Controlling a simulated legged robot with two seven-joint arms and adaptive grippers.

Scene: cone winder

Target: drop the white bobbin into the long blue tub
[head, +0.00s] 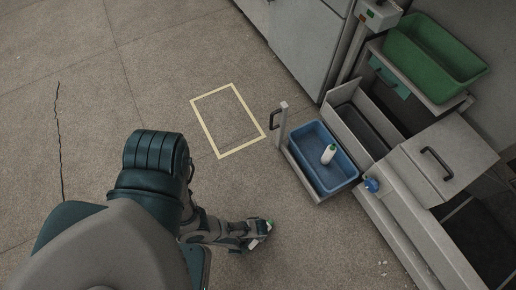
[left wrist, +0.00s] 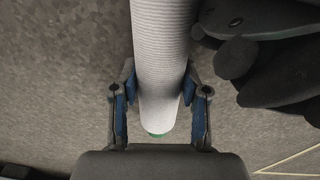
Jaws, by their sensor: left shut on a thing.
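My left gripper (head: 258,233) is low over the floor, left of the blue tub and apart from it. It is shut on a white bobbin (head: 254,243), mostly hidden by the fingers in the head view. In the left wrist view the ribbed white bobbin (left wrist: 163,60) runs between the two blue-padded fingers (left wrist: 160,105), with a green end near the palm. The long blue tub (head: 340,184) sits in a pulled-out drawer or tray of the machine. Another white bobbin with a green tip (head: 328,154) is inside it. My right gripper is not identifiable.
A green tub (head: 425,60) stands on a higher shelf at the back right. A black handle on a post (head: 280,115) rises at the blue tub's left corner. A small blue object (head: 371,185) lies on the machine ledge. A yellow taped rectangle (head: 228,120) marks clear floor.

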